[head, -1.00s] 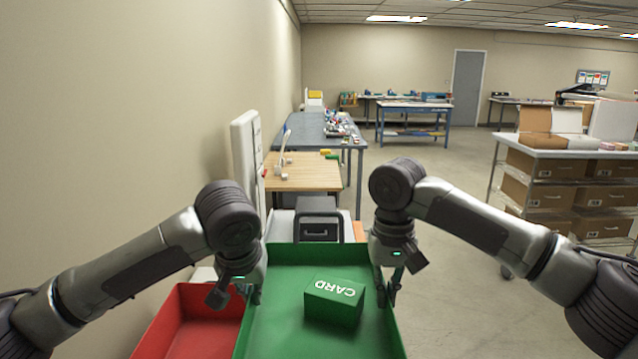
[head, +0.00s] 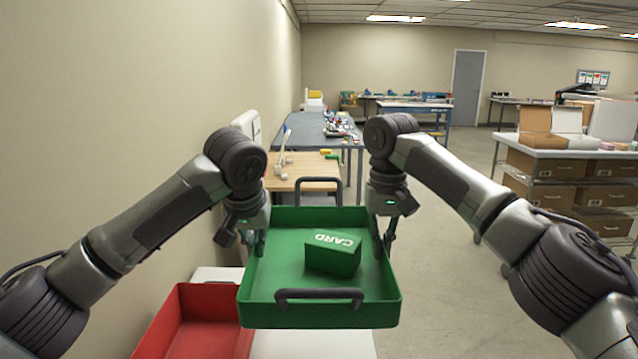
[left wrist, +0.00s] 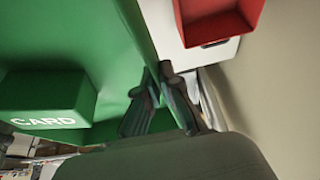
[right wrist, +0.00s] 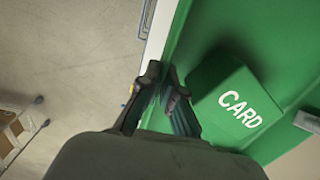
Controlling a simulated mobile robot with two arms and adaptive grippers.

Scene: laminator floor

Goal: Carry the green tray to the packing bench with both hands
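The green tray (head: 282,268) is in the middle of the head view, raised above a white surface, and looks roughly level. It has a dark handle on its near wall and another at its far end. A green box marked CARD (head: 333,258) lies inside it. My left gripper (head: 258,243) is shut on the tray's left wall; the left wrist view shows its fingers (left wrist: 156,82) on either side of the wall. My right gripper (head: 384,245) is shut on the right wall, and its fingers (right wrist: 163,80) straddle that rim. I cannot tell which bench is the packing bench.
A wooden-topped table (head: 305,172) and a grey-blue bench (head: 315,130) stand ahead along the left wall. A shelf with cardboard boxes (head: 570,160) is at right. Floor (head: 440,250) between is clear.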

